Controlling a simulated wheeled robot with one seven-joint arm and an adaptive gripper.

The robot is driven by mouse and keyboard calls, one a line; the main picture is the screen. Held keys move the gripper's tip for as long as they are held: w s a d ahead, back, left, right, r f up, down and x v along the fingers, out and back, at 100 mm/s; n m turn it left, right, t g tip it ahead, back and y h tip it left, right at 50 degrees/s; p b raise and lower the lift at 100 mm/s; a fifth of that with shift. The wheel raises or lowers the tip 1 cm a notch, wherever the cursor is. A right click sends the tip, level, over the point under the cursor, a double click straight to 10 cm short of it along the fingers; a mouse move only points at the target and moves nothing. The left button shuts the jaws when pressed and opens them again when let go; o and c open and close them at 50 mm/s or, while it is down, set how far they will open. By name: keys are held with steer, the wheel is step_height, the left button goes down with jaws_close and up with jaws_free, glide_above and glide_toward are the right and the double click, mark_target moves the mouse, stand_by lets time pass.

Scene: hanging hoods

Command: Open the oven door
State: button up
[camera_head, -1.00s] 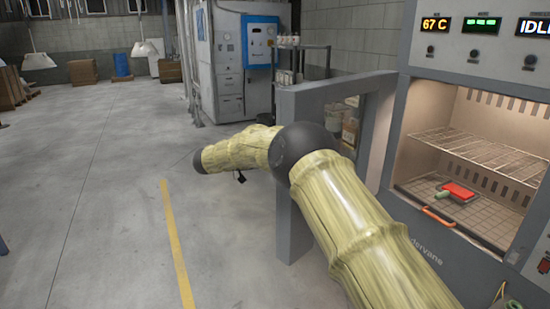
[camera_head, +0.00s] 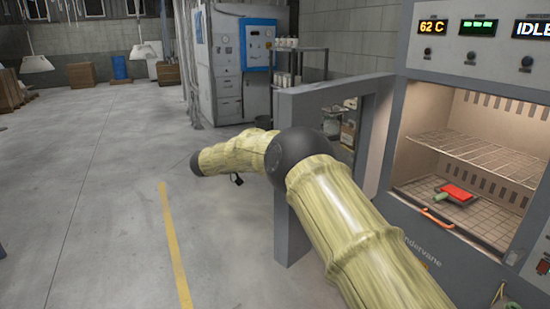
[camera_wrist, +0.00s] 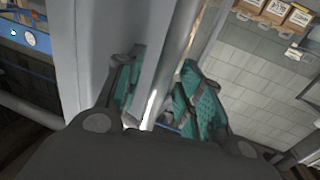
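The oven door (camera_head: 288,235) is a grey frame with a window. It stands swung wide open to the left of the oven (camera_head: 400,120), and the lit chamber is exposed. In the wrist view my gripper (camera_wrist: 162,85) has its teal-padded fingers on either side of a shiny metal bar (camera_wrist: 184,32), which looks like the door handle. A grey upright panel (camera_wrist: 90,50), apparently the door, is just left of it. Whether the fingers press on the bar is unclear. In the head view my gripper is not visible.
In the chamber are a wire rack (camera_head: 470,148) and a red object with a green handle (camera_head: 457,193). A shelf with bottles (camera_head: 300,65) and a grey-blue cabinet (camera_head: 240,60) stand behind the door. Floor left of the yellow line (camera_head: 172,240) is clear.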

steer(key=v, duration=0.7)
steer(key=shift+a, duration=0.1)
